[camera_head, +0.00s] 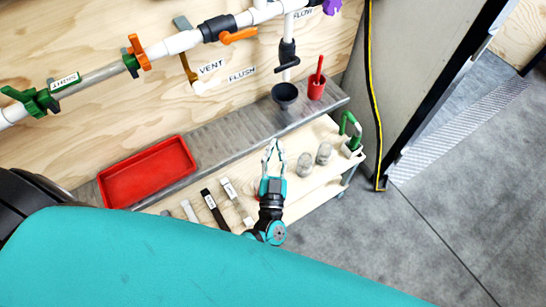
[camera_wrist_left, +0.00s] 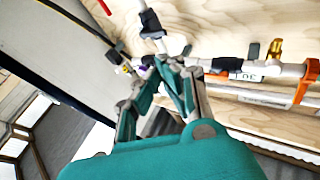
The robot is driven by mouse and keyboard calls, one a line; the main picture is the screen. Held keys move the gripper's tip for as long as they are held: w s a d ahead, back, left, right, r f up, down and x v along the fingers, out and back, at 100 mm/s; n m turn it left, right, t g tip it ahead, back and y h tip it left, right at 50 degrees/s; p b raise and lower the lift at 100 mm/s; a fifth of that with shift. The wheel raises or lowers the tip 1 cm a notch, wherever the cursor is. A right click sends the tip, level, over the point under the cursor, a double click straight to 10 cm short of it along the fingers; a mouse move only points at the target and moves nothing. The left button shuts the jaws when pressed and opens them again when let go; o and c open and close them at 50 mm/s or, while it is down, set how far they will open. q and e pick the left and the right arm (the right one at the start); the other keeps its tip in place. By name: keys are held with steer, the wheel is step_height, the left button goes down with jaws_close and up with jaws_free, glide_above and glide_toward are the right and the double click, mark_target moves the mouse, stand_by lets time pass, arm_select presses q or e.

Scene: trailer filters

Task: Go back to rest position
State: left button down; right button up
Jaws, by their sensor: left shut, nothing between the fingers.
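My left gripper (camera_head: 273,155) is at the middle of the head view, above the wooden shelf (camera_head: 310,192) and in front of the metal ledge. Its fingers are shut with nothing between them. In the left wrist view the shut fingers (camera_wrist_left: 185,95) point toward the pipework on the wooden wall. My teal arm fills the bottom of the head view. My right gripper is not in view.
A red tray (camera_head: 147,172) sits on the metal ledge (camera_head: 232,135), with a dark cup (camera_head: 285,95) and a red cup (camera_head: 316,87) farther right. Labelled tools and two clear jars (camera_head: 305,164) stand on the shelf. Pipes (camera_head: 180,43) run above. Floor is free at right.

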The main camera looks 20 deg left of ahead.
arm_select(q)
steer(key=shift+s+d+f+m+h, duration=0.15)
steer(key=shift+s+f+m+h, duration=0.1)
steer(key=shift+f+m, duration=0.15)
steer(key=shift+s+d+f+m+h, duration=0.15)
steer(key=shift+f+m+h, duration=0.1)
steer(key=shift+m, duration=0.25)
steer(key=s+f+m+g+h, duration=0.2)
steer(key=s+f+g+h, duration=0.25)
steer(key=f, duration=0.85)
steer(key=s+f+m+g+h, duration=0.2)
steer(key=s+f+g+h, duration=0.3)
steer(key=f, duration=0.8)
steer(key=s+a+f+g+y, duration=0.1)
steer(key=s+a+f+g, duration=0.2)
steer(key=s, duration=0.6)
steer(key=s+a+f+g+y, duration=0.2)
steer(key=s+a+f+g, duration=0.1)
steer(key=s+f, duration=0.4)
steer(key=s+a+f+n+g+y, duration=0.1)
steer(key=s+a+f+g, duration=0.2)
steer(key=s, duration=0.9)
steer(key=shift+f+g, duration=0.45)
steer(key=shift+f, duration=0.45)
